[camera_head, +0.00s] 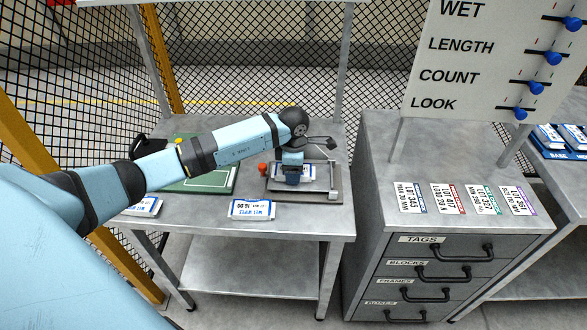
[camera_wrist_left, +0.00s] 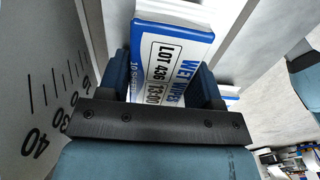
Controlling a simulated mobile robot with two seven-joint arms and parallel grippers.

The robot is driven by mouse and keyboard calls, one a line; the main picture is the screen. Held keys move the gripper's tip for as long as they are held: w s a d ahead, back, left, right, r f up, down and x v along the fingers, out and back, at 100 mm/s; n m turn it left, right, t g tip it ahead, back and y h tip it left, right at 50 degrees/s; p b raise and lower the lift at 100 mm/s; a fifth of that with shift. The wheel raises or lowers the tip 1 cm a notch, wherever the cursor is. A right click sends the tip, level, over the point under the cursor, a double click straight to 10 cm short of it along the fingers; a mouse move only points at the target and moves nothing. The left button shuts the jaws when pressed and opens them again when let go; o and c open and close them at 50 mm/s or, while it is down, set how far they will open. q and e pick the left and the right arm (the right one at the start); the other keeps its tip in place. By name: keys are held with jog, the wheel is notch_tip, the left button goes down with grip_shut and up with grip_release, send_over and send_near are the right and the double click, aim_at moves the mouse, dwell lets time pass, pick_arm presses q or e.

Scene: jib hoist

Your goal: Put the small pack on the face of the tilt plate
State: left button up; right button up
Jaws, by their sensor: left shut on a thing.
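My left gripper (camera_head: 292,174) is at the tilt plate (camera_head: 334,182), a grey metal fixture with a red knob (camera_head: 263,168) on the table. In the left wrist view the gripper (camera_wrist_left: 165,88) is shut on the small pack (camera_wrist_left: 178,48), a blue and white wet wipes pack with a lot label. The pack lies between the two fingers, and its lower part is hidden by the gripper bar. A grey face with a degree scale (camera_wrist_left: 40,95) stands to its left. I cannot tell whether the pack touches the plate. My right gripper is not in view.
Another wipes pack (camera_head: 252,209) lies at the table's front edge, and one (camera_head: 146,206) lies further left. A green board (camera_head: 222,181) is left of the fixture. A drawer cabinet (camera_head: 470,222) with several lot cards stands right, beyond a narrow gap. Mesh fencing runs behind.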

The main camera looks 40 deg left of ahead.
pick_arm(q)
jog(key=o, duration=0.5)
jog(key=shift+f, duration=0.1)
jog(key=o, duration=0.4)
jog(key=shift+o, duration=0.2)
